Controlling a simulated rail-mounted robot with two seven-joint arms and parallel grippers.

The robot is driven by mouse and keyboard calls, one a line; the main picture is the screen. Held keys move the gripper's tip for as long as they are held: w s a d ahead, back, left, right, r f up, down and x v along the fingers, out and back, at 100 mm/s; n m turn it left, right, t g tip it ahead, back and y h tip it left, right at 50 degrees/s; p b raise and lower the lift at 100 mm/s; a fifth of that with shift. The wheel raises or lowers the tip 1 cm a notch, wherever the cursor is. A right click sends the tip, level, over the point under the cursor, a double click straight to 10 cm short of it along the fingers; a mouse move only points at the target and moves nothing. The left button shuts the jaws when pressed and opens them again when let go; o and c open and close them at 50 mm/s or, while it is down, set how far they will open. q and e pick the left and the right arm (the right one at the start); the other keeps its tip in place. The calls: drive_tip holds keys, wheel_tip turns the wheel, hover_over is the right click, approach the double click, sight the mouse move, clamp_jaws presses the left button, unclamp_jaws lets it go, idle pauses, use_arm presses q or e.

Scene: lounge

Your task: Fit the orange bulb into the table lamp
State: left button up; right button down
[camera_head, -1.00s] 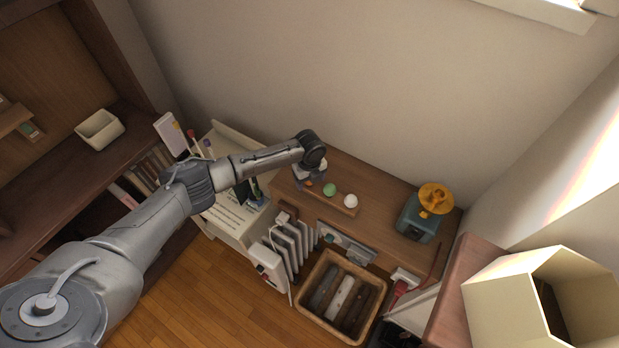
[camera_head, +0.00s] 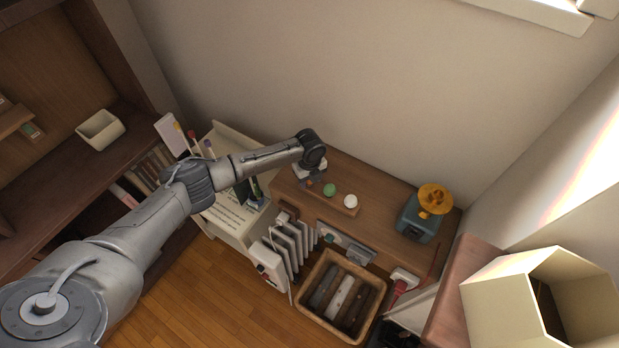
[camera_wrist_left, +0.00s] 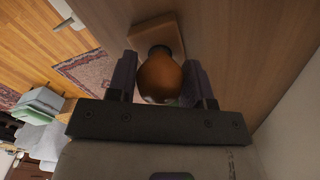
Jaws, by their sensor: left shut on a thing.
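The orange bulb (camera_wrist_left: 160,76) sits between the two fingers of my left gripper (camera_wrist_left: 160,84) in the left wrist view, and the gripper is shut on it. In the head view, my left gripper (camera_head: 309,180) is at the left end of a small wooden holder (camera_head: 345,208) and mostly hides the bulb. Whether the bulb still touches the holder is unclear. The table lamp is at the right of the cabinet top, with a teal base (camera_head: 416,221) and a yellow-orange top (camera_head: 434,199). My right gripper is out of view.
A green bulb (camera_head: 330,189) and a white bulb (camera_head: 351,201) stand on the holder. The wooden cabinet top (camera_head: 385,200) is clear between holder and lamp. A cream hexagonal shade (camera_head: 500,290) stands at lower right. A wall rises behind the cabinet; a basket (camera_head: 310,307) is in front.

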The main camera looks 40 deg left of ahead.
use_arm(q)
drive_tip(key=shift+r+p, duration=0.95)
drive_tip(key=shift+r, duration=0.15)
drive_tip(key=shift+r+p, duration=1.15)
drive_tip(key=shift+r, duration=0.05)
